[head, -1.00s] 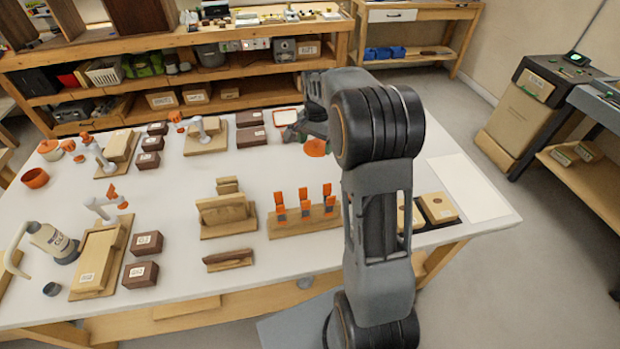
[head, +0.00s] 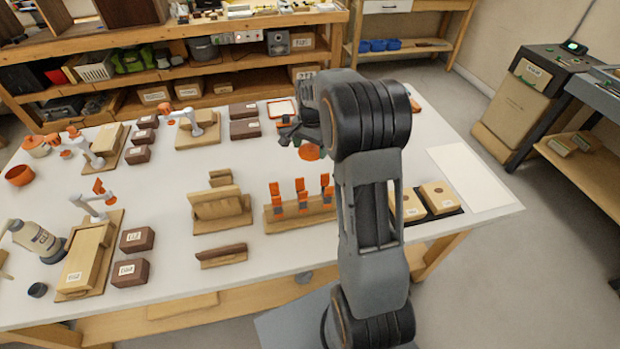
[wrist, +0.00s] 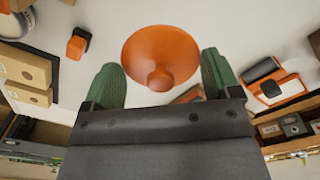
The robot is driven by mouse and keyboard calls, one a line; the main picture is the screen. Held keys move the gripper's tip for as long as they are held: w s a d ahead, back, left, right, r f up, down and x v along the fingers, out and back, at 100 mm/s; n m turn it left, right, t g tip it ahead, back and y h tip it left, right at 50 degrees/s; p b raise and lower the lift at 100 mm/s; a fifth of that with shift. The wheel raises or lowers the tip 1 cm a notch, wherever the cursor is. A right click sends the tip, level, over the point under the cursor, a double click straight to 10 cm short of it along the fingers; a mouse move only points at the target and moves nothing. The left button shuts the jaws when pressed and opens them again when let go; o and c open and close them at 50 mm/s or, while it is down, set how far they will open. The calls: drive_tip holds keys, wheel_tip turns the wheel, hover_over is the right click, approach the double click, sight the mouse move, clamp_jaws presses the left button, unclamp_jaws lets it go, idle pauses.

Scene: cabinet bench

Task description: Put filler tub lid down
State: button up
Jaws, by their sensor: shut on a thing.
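The filler tub lid (wrist: 160,58) is an orange round disc with a small knob, seen in the wrist view between the two green fingers. My gripper (wrist: 160,80) is shut on it. In the head view the lid (head: 309,152) shows as a small orange disc under my gripper (head: 300,138), over the far middle of the white bench (head: 165,190). My arm hides part of it, and I cannot tell its height above the bench. An open orange tub (head: 20,175) stands at the bench's left edge.
An orange clamp stand (head: 300,212) and a wooden holder (head: 221,208) stand nearer than the lid. A red-rimmed tray (head: 281,110) and dark boxes (head: 244,128) lie behind it. Labelled wooden boxes (head: 437,197) sit at right, beside a bare white sheet (head: 472,177).

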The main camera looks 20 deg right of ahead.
sight(311, 176)
drive_tip(key=shift+f, duration=5.2)
drive_tip(key=shift+f, duration=0.2)
drive_tip(key=o, duration=0.7)
drive_tip(key=shift+o, duration=0.2)
